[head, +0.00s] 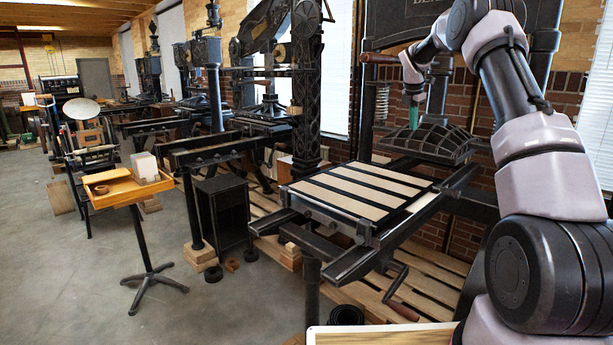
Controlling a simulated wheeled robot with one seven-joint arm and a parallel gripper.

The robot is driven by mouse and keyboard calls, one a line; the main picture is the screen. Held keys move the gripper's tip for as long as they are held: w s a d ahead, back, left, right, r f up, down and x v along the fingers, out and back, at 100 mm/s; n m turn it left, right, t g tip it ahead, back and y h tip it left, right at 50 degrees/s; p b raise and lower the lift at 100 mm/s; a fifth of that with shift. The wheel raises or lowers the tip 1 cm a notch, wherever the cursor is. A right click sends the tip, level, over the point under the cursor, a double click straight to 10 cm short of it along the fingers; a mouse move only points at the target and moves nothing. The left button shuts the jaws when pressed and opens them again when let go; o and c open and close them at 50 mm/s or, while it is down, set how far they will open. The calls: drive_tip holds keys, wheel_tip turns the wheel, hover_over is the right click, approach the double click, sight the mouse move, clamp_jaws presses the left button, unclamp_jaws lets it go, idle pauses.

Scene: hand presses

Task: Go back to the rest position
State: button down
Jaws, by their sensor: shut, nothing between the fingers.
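My arm rises along the right side of the head view and bends over to the left at the top. My gripper (413,112) hangs below its pale wrist, pointing down in front of the nearest hand press. Its narrow greenish end looks shut and empty. It is small here, so the fingers are hard to make out. It is above and behind the press bed (352,192), left of the dark ribbed platen (432,137). I cannot tell whether it touches the press.
A wooden-handled bar (379,58) is close left of my wrist. A crank handle (400,308) sticks out below the bed. A wooden tray (125,188) on a stand is at left. More presses line the wall. The concrete floor (80,280) at left is mostly clear.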

drive_tip(key=s+a+r+m+t+y, duration=0.1)
drive_tip(key=s+a+r+m, duration=0.3)
drive_tip(key=s, duration=0.4)
drive_tip(key=s+a+r+m, duration=0.2)
drive_tip(key=s+r+m, duration=0.2)
drive_tip(key=s+r, duration=0.35)
drive_tip(key=s+a+r+m+t+y, duration=0.1)
drive_tip(key=s+a+r+m, duration=0.3)
drive_tip(key=s, duration=0.5)
drive_tip(key=s+a+f+m+y, duration=0.1)
drive_tip(key=s+m, duration=0.6)
drive_tip(key=s, duration=0.7)
drive_tip(key=s+a+f+m+t+y, duration=0.1)
drive_tip(key=s+a+f+m, duration=0.2)
drive_tip(key=s+m, duration=0.4)
drive_tip(key=s+f, duration=0.1)
drive_tip(key=s, duration=0.6)
drive_tip(key=shift+m, duration=0.3)
